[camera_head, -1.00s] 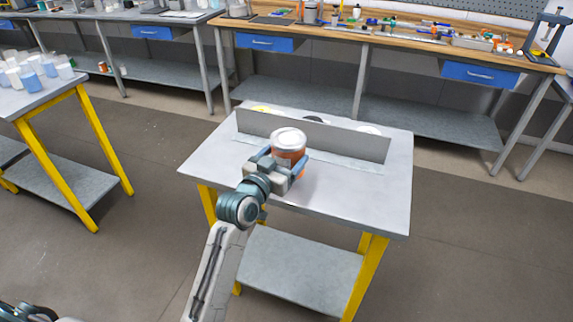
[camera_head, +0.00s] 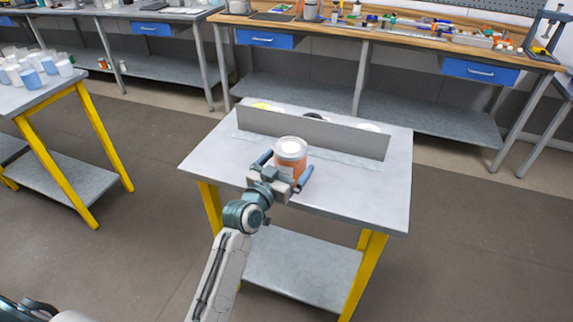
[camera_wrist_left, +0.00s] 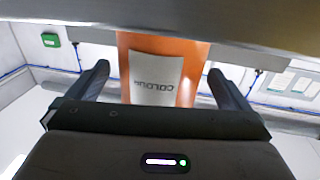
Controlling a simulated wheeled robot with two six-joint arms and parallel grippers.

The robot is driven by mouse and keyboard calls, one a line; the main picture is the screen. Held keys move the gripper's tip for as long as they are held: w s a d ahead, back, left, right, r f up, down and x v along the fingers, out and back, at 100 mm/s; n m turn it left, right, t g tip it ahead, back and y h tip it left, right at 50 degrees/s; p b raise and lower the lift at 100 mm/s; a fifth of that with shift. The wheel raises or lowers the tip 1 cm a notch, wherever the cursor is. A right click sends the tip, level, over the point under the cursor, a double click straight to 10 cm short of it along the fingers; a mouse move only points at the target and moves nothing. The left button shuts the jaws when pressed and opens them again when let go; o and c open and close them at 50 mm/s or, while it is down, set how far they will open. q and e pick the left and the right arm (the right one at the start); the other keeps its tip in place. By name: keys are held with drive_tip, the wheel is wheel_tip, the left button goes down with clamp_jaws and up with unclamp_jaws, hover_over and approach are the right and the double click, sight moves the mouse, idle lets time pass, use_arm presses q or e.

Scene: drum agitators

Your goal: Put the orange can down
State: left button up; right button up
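The orange can (camera_head: 291,158) with a pale lid stands upright on the small grey table (camera_head: 360,190), in front of a low upright grey panel. In the left wrist view the can (camera_wrist_left: 192,72) appears upside down with a white label, its base against the grey tabletop. My left gripper (camera_head: 284,167) is around the can with a finger on each side. It is open: the left wrist view shows gaps between the can and both fingers (camera_wrist_left: 163,82). My right gripper is not in view.
The low panel (camera_head: 320,132) runs along the back of the table, with pale and yellow round things partly hidden behind it. The tabletop is clear left and right of the can. A table with cups (camera_head: 45,98) stands at left, and a cluttered workbench (camera_head: 400,35) behind.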

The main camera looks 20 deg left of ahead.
use_arm(q)
drive_tip(key=shift+r, duration=0.1)
drive_tip(key=s+a+b, duration=0.2)
drive_tip(key=s, duration=0.9)
drive_tip(key=shift+s+a, duration=0.2)
drive_tip(key=shift+s, duration=0.2)
